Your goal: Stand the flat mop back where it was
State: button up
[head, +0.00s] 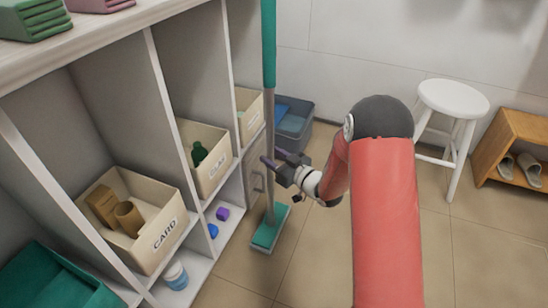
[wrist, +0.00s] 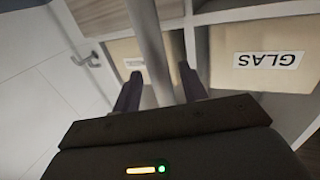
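The flat mop stands upright on the floor just in front of the shelf unit. Its teal flat head (head: 265,236) lies on the tiles, and its handle (head: 269,40) is teal above and grey below. The grey pole also shows in the wrist view (wrist: 148,40). My gripper (head: 277,159) is at the lower grey part of the pole, with its fingers reaching toward the shelf. In the wrist view my gripper (wrist: 160,83) is open. The pole lines up between its two dark fingers, with gaps showing on both sides. The fingers are not closed on it.
The shelf unit holds a CARD bin (head: 112,235), a GLAS bin (head: 213,172) and another bin. Behind the mop is a grey-blue tub (head: 295,122). A white stool (head: 452,100) and a wooden shoe rack (head: 507,143) stand right. The floor between is clear.

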jog(key=shift+r, duration=0.1)
jog(key=shift+s+d+r, duration=0.1)
jog(key=v, duration=1.2)
jog(key=s+d+r+m+h, duration=0.1)
jog(key=d+r+m+h, duration=0.4)
jog(key=d+r+h, duration=0.65)
jog(key=s+a+r+m+g+h, duration=0.1)
jog(key=s+r+m+g, duration=0.15)
jog(key=s, duration=1.05)
jog(key=s+a+r+m+g+h, duration=0.15)
jog(key=s+r+g, duration=0.25)
jog(key=s, duration=0.9)
notch_tip(320, 180, up, 9)
jog(key=p, duration=1)
jog(key=shift+w+m+y, duration=0.2)
jog(key=shift+m+y, duration=0.1)
jog(key=shift+y, duration=0.1)
jog(key=shift+a, duration=0.15)
